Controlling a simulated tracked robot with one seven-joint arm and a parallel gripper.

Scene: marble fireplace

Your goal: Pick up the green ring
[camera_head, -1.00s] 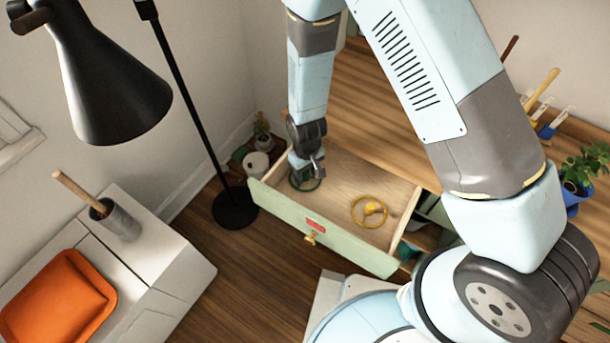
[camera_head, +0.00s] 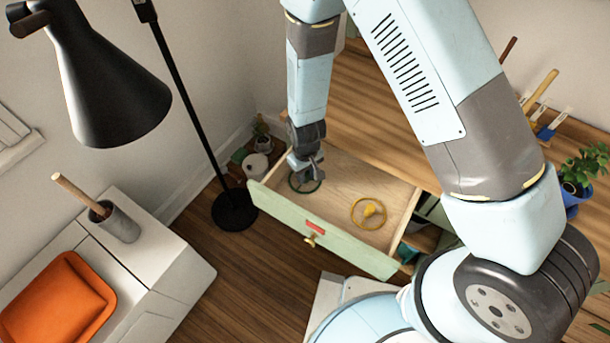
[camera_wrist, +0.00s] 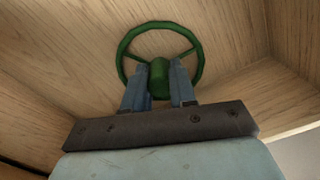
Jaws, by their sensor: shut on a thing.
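The green ring (camera_head: 304,186) is a wheel-like ring with spokes and a central hub. It is at the left end of the open drawer (camera_head: 345,241). It also shows in the wrist view (camera_wrist: 127,42), at the top middle against the drawer's wood. My gripper (camera_head: 306,177) is over the ring inside the drawer. In the wrist view its two fingers (camera_wrist: 159,80) are shut on the ring's hub. I cannot tell whether the ring still touches the drawer floor.
A yellow ring (camera_head: 368,213) lies in the drawer's right part. The drawer walls stand close around my gripper. A black floor lamp (camera_head: 181,95) stands to the left. A white bench (camera_head: 140,250) with an orange cushion (camera_head: 60,300) is at lower left.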

